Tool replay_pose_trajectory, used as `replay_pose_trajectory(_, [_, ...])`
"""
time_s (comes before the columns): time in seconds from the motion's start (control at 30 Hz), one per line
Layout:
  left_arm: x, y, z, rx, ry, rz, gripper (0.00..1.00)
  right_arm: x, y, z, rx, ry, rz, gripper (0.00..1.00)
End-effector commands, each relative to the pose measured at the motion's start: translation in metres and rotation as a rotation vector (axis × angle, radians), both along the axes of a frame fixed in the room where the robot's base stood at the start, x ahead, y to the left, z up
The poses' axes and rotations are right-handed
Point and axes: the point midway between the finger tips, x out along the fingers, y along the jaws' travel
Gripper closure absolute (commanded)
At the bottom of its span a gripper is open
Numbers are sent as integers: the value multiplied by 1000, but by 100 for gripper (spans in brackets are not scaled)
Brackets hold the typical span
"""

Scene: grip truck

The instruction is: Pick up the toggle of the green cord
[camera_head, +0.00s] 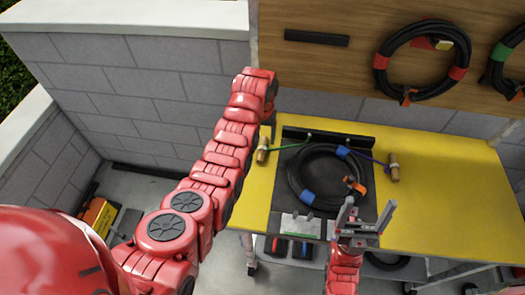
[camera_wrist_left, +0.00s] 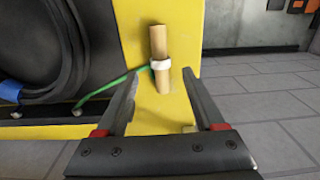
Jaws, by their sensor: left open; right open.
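The toggle of the green cord (camera_head: 262,150) is a short tan wooden stick at the left of the yellow table. It also shows in the left wrist view (camera_wrist_left: 158,42), with a white band around its middle. The green cord (camera_head: 290,146) runs from it to the right. My left gripper (camera_wrist_left: 161,78) is open; the toggle's lower end appears between its fingertips, with no contact visible. In the head view the left arm's end is above the toggle and its fingers are mostly hidden. My right gripper (camera_head: 367,212) is open and empty over the table's front.
A black coiled cable (camera_head: 296,180) with blue bands lies on a dark mat in the table's middle. A purple cord (camera_head: 372,160) leads to another wooden toggle (camera_head: 394,168). The yellow table (camera_head: 450,195) is clear at right. Cables hang on the wooden board (camera_head: 340,75) behind.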

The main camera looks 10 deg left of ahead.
Motion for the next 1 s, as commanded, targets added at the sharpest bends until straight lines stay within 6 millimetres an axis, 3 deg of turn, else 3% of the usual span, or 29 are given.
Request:
replay_pose_trajectory(0.27, [-3,0,-24,1,6,0,30,0,0,28,0,0,0,16])
replay_pose_trajectory(0.5, [-1,0,-46,0,2,-1,30,0,0,29,0,0,0,16])
replay_pose_trajectory(0.87, [-1,0,-51,0,0,0,30,0,0,29,0,0,0,16])
replay_pose_trajectory(1.0, [-1,0,-51,1,0,0,53,0,0,29,0,0,0,16])
